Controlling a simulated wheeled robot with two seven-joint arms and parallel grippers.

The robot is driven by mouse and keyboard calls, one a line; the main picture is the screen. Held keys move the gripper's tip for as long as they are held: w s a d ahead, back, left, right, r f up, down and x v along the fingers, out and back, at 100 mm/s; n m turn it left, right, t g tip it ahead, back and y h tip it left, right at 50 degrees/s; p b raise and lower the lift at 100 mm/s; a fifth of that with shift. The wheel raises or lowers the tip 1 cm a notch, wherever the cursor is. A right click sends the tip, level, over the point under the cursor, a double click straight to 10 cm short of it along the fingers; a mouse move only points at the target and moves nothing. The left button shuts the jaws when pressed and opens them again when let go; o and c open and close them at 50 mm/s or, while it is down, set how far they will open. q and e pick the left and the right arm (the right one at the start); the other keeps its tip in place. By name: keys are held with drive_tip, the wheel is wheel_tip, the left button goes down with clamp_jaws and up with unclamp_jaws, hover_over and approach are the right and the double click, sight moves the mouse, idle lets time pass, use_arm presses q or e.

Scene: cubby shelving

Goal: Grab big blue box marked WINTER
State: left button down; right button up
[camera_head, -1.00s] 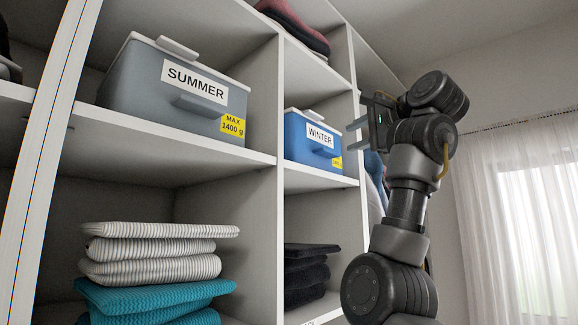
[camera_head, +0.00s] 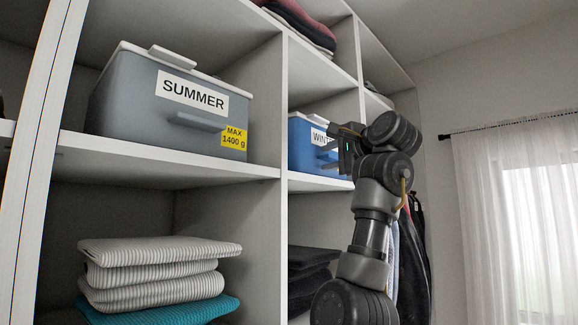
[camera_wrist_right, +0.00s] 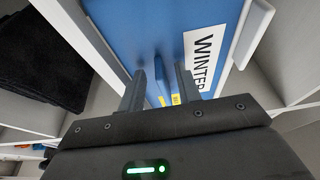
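The blue box marked WINTER (camera_head: 299,145) stands upright in the middle-right cubby, with a white lid and a white label. My right gripper (camera_head: 332,142) is in front of it and hides part of its label and front. In the right wrist view, the blue front of the box (camera_wrist_right: 140,30) and its WINTER label (camera_wrist_right: 205,55) appear turned sideways. The two dark fingers of the right gripper (camera_wrist_right: 157,80) are apart, with the box's blue handle (camera_wrist_right: 159,75) between them. Contact is not clear. My left gripper is not in view.
A grey SUMMER box (camera_head: 125,100) stands in the cubby to the left. Folded striped cloths (camera_head: 155,265) and dark cloths (camera_head: 310,270) lie in the cubbies below. A white divider (camera_head: 283,190) separates the columns. A curtained window (camera_head: 515,200) is at right.

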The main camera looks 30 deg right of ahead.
drive_tip(key=shift+s+d, duration=0.1)
drive_tip(key=shift+s, duration=0.3)
drive_tip(key=shift+c, duration=1.1)
clamp_jaws()
